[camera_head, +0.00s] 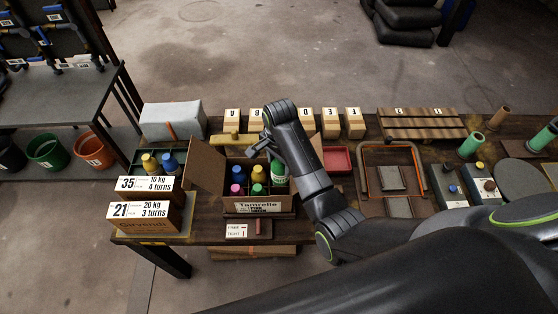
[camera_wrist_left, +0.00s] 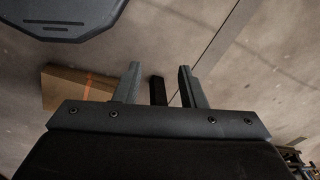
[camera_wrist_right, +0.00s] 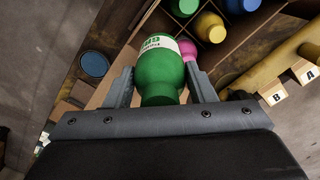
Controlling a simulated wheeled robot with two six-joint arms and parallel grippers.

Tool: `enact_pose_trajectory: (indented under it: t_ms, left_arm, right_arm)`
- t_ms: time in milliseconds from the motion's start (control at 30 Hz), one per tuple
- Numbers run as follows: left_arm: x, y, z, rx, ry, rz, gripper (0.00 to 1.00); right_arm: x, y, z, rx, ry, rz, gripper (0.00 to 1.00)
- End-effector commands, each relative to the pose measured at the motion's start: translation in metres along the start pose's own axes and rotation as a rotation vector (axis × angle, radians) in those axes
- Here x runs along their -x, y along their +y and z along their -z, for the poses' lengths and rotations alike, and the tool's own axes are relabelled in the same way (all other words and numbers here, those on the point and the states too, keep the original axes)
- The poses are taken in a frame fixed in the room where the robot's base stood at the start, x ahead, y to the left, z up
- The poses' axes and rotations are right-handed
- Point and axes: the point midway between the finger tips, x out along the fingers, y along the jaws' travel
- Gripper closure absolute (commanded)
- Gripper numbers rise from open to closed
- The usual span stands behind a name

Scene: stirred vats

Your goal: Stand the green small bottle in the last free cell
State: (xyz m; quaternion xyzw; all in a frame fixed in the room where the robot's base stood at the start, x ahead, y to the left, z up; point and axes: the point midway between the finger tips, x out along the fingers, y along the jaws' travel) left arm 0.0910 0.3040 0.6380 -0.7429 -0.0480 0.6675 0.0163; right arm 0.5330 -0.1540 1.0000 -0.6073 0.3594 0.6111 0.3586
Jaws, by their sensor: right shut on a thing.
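The green small bottle (camera_wrist_right: 160,75), with a white label, is between the fingers of my right gripper (camera_wrist_right: 160,84), which is shut on it. In the head view the bottle (camera_head: 279,171) shows at the right side of the Tamrella carton (camera_head: 258,206); I cannot tell whether its base touches the cell floor. My right gripper (camera_head: 264,148) is partly hidden there by its own wrist. The carton also holds a blue bottle (camera_head: 238,171), a pink one (camera_head: 236,189), a yellow one (camera_head: 258,173) and another green one (camera_head: 257,189). My left gripper (camera_wrist_left: 158,86) is open and empty over the floor, outside the head view.
A left crate (camera_head: 153,184) holds yellow and blue bottles. Carton flaps (camera_head: 206,164) stand open. Behind are a yellow fixture (camera_head: 238,140) and lettered blocks (camera_head: 306,120). A red tray (camera_head: 337,160) and a wire-handled rack (camera_head: 392,180) lie to the right.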

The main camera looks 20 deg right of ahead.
Motion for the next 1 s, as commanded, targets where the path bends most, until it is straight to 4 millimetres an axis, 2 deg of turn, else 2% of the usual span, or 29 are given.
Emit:
enact_pose_trajectory:
  t_ms: [500,1000]
  left_arm:
    - [0.0,-0.003,-0.01,0.0,-0.015,0.004,0.63]
    - [-0.004,-0.002,-0.003,-0.001,-0.003,0.003,0.63]
  right_arm:
    - [-0.002,0.0,0.0,0.0,0.0,0.0,0.81]
    - [-0.018,0.0,-0.003,-0.001,0.0,0.001,0.81]
